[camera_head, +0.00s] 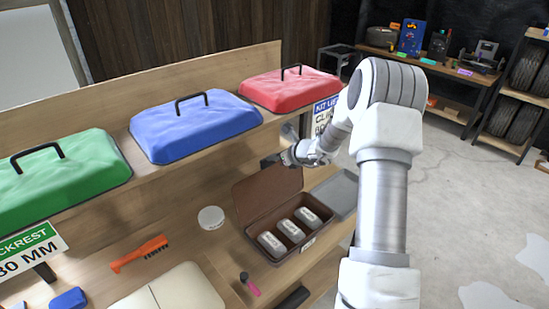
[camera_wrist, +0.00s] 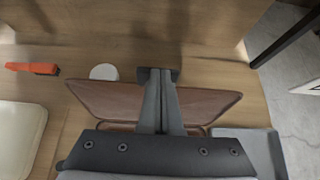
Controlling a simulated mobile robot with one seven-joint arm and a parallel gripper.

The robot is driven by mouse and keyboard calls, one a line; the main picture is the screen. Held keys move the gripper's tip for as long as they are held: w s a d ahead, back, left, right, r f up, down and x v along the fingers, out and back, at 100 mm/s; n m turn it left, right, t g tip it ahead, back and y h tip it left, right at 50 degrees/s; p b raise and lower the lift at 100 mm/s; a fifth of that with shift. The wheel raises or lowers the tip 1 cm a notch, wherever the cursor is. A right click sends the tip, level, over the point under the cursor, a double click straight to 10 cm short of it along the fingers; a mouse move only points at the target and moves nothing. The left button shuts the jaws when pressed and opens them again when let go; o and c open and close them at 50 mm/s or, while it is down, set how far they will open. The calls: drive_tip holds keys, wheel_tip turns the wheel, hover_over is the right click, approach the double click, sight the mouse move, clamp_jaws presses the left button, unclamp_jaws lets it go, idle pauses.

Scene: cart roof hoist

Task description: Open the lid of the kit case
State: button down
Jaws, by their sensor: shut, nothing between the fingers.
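The brown kit case (camera_head: 270,247) sits on the lower wooden shelf with its lid (camera_head: 266,195) raised at the back, leaning near upright. I cannot tell whether the fingers touch the lid. The case interior is mostly hidden by my gripper in the wrist view.
A grey tray (camera_head: 338,192) lies right of the case. Green, blue (camera_head: 195,125) and red bundles sit on the upper shelf, which overhangs behind the case.

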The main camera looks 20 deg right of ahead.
drive_tip(key=shift+r, duration=0.15)
drive_tip(key=shift+r+p, duration=0.45)
drive_tip(key=shift+r, duration=0.2)
drive_tip(key=shift+s, duration=0.1)
